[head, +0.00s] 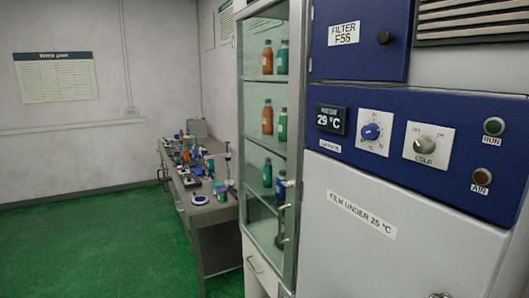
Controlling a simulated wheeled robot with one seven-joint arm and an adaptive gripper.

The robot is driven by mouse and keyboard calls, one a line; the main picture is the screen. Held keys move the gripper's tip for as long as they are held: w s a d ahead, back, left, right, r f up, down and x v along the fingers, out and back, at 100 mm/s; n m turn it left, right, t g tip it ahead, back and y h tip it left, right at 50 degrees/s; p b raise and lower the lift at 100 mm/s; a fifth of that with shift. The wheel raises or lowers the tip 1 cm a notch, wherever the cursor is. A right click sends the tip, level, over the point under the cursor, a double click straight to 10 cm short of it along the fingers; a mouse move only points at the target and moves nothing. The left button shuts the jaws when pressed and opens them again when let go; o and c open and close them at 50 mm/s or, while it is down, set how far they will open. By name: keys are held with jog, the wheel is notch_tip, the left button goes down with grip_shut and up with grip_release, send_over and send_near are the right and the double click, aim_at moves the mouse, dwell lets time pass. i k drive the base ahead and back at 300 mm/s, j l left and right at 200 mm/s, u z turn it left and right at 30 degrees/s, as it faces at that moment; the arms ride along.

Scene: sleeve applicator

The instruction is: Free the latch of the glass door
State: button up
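The glass door (260,150) closes the front of a tall, narrow cabinet in the middle of the head view. Its pale frame has a wide right upright (297,90). The door looks shut. My gripper is not in view.
A blue and white machine (420,190) with knobs and a 29 °C display (331,119) stands close on the right. Bottles (267,117) stand on the cabinet shelves. A cluttered grey bench (205,215) stands behind, left. The green floor (90,245) is clear at left.

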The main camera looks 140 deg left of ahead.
aim_at(289, 184)
jog(key=u, duration=4.3)
